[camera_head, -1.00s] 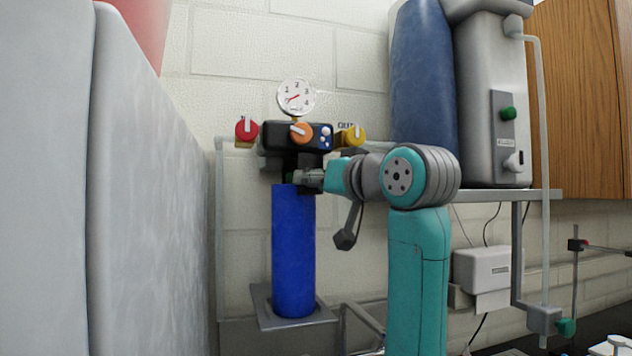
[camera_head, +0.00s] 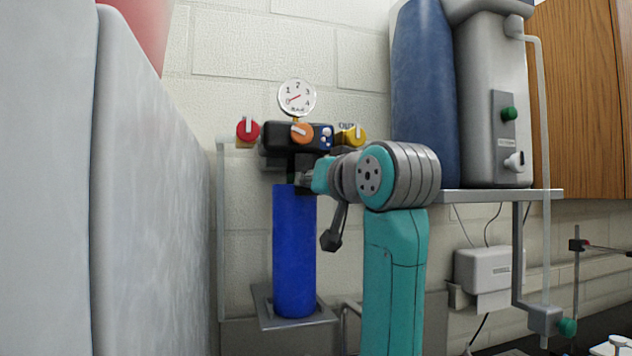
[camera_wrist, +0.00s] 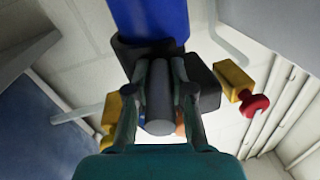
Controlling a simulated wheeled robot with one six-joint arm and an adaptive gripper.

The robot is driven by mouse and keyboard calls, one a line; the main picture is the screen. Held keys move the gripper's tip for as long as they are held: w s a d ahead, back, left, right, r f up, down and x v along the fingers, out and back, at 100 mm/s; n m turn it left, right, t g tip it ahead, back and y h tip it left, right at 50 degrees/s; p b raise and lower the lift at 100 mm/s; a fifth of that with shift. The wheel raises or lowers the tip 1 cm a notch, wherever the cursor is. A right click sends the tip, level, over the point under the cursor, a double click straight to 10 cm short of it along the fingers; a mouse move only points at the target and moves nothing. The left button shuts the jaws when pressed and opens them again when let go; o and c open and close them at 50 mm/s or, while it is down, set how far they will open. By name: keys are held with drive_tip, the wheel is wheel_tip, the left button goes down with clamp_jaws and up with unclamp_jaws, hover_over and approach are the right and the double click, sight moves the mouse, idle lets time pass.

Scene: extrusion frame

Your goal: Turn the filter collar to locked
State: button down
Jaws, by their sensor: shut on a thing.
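The blue filter housing (camera_head: 294,250) hangs upright under a black filter head (camera_head: 283,137). The collar (camera_head: 282,164) is a dark band between them, partly hidden by my gripper (camera_head: 303,180). In the wrist view my gripper (camera_wrist: 160,72) has a finger on each side of a dark grey rounded bar (camera_wrist: 159,105) and is shut on it. The bar appears to be the collar's handle. The blue housing (camera_wrist: 150,18) runs off the top of that view. I cannot read a lock mark on the collar.
An orange knob (camera_head: 302,133) is on the head, with a gauge (camera_head: 297,97) above. A red valve (camera_head: 248,129) and yellow valve (camera_head: 354,137) flank it. A pale panel (camera_head: 150,200) stands close at left; a shelf (camera_head: 500,195) holds tanks at right.

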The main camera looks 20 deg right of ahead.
drive_tip(key=shift+a+m+h, duration=0.35)
drive_tip(key=shift+m+h, duration=0.15)
drive_tip(key=shift+h, duration=0.3)
drive_tip(key=shift+a+m+h, duration=0.35)
drive_tip(key=shift+m+h, duration=0.15)
drive_tip(key=shift+h, duration=0.3)
drive_tip(key=c, duration=1)
unclamp_jaws()
drive_tip(key=s, duration=1.2)
drive_tip(key=shift+a, duration=0.1)
